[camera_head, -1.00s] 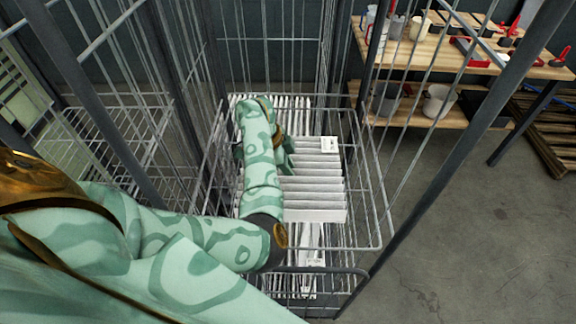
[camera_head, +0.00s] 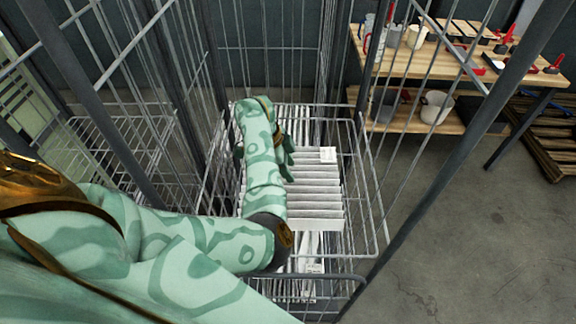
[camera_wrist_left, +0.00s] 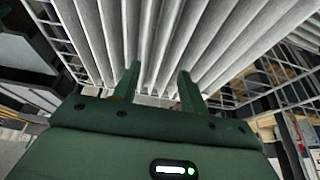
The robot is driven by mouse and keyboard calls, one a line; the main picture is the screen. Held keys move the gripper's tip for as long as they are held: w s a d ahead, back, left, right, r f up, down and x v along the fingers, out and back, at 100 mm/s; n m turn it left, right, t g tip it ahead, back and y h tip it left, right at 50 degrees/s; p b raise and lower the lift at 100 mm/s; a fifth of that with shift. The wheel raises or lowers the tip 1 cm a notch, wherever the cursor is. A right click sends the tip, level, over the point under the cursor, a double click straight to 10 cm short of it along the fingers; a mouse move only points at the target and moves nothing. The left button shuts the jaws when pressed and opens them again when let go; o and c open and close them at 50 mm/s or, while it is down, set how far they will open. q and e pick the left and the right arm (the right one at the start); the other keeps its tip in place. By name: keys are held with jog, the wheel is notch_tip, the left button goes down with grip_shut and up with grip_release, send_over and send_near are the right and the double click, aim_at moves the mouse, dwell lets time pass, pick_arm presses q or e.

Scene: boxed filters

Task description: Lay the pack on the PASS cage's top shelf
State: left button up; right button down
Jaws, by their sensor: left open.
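The pack (camera_head: 315,192), a white pleated filter block with a small label at its far right corner, lies inside the wire-walled top shelf (camera_head: 362,222) of the cage. My left arm reaches over the cage's near left side. My left gripper (camera_head: 287,165) is at the pack's far left edge, its dark green fingers apart. In the left wrist view the two fingers (camera_wrist_left: 160,85) stand open with nothing clearly held between them, and white pleats (camera_wrist_left: 165,40) fill the space just beyond. Whether the fingertips touch the pleats I cannot tell. My right gripper is out of view.
Dark cage posts (camera_head: 455,135) and wire side panels surround the shelf. Another wire cage shelf (camera_head: 105,150) stands to the left. A wooden workbench (camera_head: 450,65) with mugs and tools is at the back right. The concrete floor (camera_head: 470,240) is clear.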

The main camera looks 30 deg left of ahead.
pick_arm(q)
jog(key=p+v, duration=0.8)
jog(key=v, duration=0.8)
jog(key=shift+r, duration=0.2)
jog(key=shift+f, duration=0.1)
